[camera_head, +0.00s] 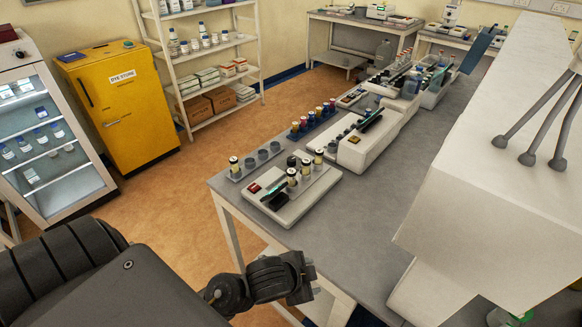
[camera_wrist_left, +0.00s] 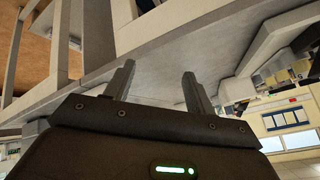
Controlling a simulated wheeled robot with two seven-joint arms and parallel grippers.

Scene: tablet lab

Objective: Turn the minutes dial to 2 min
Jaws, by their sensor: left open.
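My left gripper (camera_head: 303,277) is at the near front corner of the grey-topped bench, beside the bench edge and apart from the devices. It also shows in the left wrist view (camera_wrist_left: 157,85), its two fingers spread with nothing between them. A low white device (camera_head: 290,212) with a red part, a dark display strip and several cream-and-black cylinders sits on the bench's near left part. A second white device (camera_head: 368,138) stands behind it. I cannot make out which part is the minutes dial, and no markings are readable. My right gripper is not in view.
A rack of grey cups (camera_head: 262,160) and a rack of coloured vials (camera_head: 313,124) stand on the bench (camera_head: 350,215). A large white body (camera_head: 470,170) blocks the right side. The yellow dye store cabinet (camera_head: 118,110) is at the left. Bare benchtop lies right of the near device.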

